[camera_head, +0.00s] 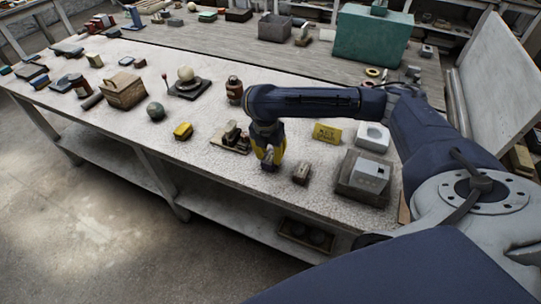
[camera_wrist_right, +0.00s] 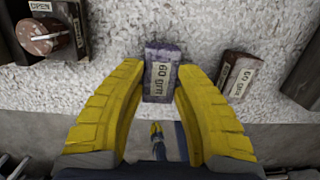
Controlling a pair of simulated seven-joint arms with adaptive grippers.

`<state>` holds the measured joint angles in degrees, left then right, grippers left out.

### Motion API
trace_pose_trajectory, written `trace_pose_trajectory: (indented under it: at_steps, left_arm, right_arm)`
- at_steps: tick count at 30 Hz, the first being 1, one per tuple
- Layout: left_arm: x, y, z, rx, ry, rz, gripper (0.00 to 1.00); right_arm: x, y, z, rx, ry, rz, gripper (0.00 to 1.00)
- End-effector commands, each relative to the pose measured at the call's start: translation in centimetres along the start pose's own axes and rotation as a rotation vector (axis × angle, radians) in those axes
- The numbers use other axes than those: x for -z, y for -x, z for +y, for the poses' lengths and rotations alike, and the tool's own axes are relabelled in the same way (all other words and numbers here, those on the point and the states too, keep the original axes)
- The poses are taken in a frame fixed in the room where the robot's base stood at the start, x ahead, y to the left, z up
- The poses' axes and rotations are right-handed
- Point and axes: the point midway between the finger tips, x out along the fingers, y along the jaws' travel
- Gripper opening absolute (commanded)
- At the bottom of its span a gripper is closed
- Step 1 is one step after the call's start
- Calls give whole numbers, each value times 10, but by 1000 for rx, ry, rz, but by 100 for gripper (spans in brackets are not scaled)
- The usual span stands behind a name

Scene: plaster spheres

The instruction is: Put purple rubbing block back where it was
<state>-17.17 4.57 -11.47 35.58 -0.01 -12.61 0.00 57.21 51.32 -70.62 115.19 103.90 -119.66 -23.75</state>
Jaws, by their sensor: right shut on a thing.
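The purple rubbing block (camera_wrist_right: 158,55), with a "60 grit" label, stands between the yellow fingers of my right gripper (camera_wrist_right: 160,82). The fingers are shut on its sides. In the head view my right gripper (camera_head: 268,160) points down at the table's front edge, with the block (camera_head: 269,167) partly hidden. I cannot tell whether the block touches the table. A brown block (camera_head: 301,174) with a similar label lies just to the right; it also shows in the wrist view (camera_wrist_right: 237,75). A small yellow and dark blue shape low in the wrist view may be my left gripper.
A yellow block (camera_head: 183,131) lies further left. The table edge is close.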

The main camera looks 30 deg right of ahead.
Motion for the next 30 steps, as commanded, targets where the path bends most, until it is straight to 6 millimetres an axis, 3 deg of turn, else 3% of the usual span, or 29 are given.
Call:
trace_pose_trajectory:
  at_steps: [17,18,22,30]
  left_arm:
    - [-1,0,0,0,0,-1,0]
    - [-1,0,0,0,0,-1,0]
    - [-1,0,0,0,0,-1,0]
    - [-1,0,0,0,0,-1,0]
  right_arm:
    - [1,-10,0,0,0,-1,0]
    - [1,-9,0,0,0,0,38]
    - [1,-9,0,0,0,0,53]
    - [1,-8,0,0,0,-1,53]
